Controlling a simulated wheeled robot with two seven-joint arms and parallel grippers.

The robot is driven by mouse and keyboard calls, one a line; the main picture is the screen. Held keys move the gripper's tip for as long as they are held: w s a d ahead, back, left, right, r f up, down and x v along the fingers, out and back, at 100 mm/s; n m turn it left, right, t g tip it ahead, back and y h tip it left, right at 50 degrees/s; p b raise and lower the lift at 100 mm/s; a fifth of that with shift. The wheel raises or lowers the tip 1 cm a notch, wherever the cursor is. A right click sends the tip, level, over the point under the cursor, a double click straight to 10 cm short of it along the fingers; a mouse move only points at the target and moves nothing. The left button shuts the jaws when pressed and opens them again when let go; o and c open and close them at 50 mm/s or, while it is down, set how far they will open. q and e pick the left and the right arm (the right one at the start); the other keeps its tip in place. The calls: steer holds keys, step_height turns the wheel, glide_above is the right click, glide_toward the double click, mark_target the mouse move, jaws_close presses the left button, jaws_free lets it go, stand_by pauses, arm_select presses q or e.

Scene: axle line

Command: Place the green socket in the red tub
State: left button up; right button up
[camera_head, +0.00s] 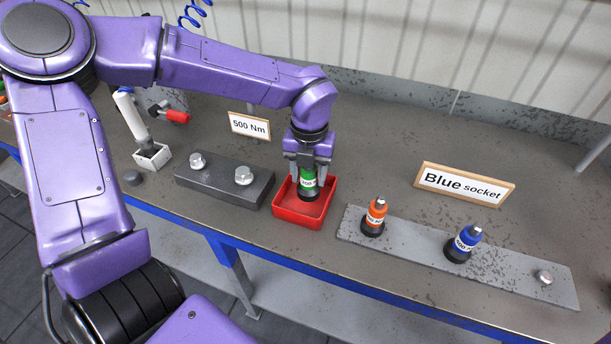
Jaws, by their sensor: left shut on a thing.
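The green socket (308,182) has a green band and a dark lower end. My left gripper (308,170) is shut on it from above and holds it upright. The red tub (296,212) is a square open tray on the bench. The socket is over the tub, with its lower end inside the tub's outline. I cannot tell whether it touches the tub's floor. My right gripper is not in view.
A grey plate (400,246) to the right carries an orange socket (375,216), a blue socket (463,244) and a bolt. Left of the tub is a dark block (218,186) with two bolts. Signs read "500 Nm" (249,126) and "Blue socket" (464,184).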

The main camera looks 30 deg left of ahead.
mark_target(305, 183)
arm_select(q)
steer(key=shift+w+a+f, duration=0.15)
steer(key=shift+a+f, duration=0.1)
steer(key=shift+f, duration=0.1)
steer(key=f, duration=0.3)
steer(key=shift+a+f, duration=0.4)
steer(key=shift+w+f, duration=0.2)
steer(key=o, duration=1.2)
steer(key=shift+f, duration=0.1)
steer(key=shift+o, duration=0.2)
step_height(305, 183, up, 12)
steer(key=shift+s+r+b, duration=0.1)
steer(key=shift+r+b, duration=0.1)
steer(key=shift+b, duration=0.1)
